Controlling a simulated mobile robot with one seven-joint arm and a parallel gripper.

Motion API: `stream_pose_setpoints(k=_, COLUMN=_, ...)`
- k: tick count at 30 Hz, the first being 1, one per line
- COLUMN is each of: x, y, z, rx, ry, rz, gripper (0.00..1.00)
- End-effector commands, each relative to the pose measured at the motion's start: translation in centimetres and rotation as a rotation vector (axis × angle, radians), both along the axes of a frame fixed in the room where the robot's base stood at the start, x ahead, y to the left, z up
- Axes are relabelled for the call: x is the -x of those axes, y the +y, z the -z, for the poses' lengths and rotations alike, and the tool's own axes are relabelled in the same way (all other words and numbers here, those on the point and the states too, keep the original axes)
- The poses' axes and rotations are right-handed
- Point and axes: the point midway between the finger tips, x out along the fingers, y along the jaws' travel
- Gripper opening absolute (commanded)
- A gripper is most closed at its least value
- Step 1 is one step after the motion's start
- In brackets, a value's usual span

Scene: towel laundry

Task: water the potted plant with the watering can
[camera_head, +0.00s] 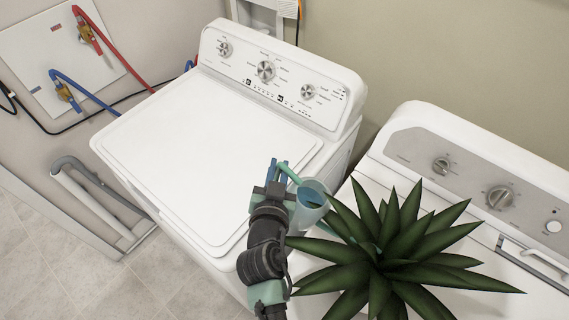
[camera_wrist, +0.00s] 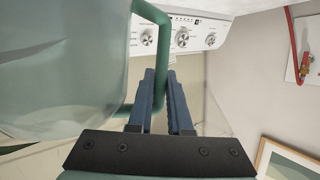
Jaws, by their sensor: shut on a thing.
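The watering can (camera_head: 312,203) has a translucent blue-teal body and a green handle. In the camera_wrist view its body (camera_wrist: 60,70) fills the left side. My gripper (camera_head: 277,168) is shut on the green handle (camera_wrist: 150,14), whose upright part passes between the blue fingers (camera_wrist: 161,78). The can is held up, just left of the potted plant (camera_head: 385,250). The plant has long, pointed dark green leaves, and its pot is hidden beneath them. Some leaves overlap the can's right side, so its spout is not clear. I see no water.
A white washer (camera_head: 205,140) with a clear, flat lid stands behind my arm. A second white machine (camera_head: 440,140) stands at the right, behind the plant. Red and blue hoses (camera_head: 88,95) run along the left wall. Tiled floor (camera_head: 60,250) shows at lower left.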

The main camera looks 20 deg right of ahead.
Motion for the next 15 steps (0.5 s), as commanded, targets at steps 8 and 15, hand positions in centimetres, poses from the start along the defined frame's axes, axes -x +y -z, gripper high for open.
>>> stream_pose_setpoints(k=8, x=-2.0, y=1.1, z=1.4, rx=0.048, ry=0.076, rz=-0.004, gripper=0.00)
stream_pose_setpoints(k=15, x=-4.1, y=2.2, z=1.6, rx=0.075, ry=0.126, rz=-0.002, gripper=0.00)
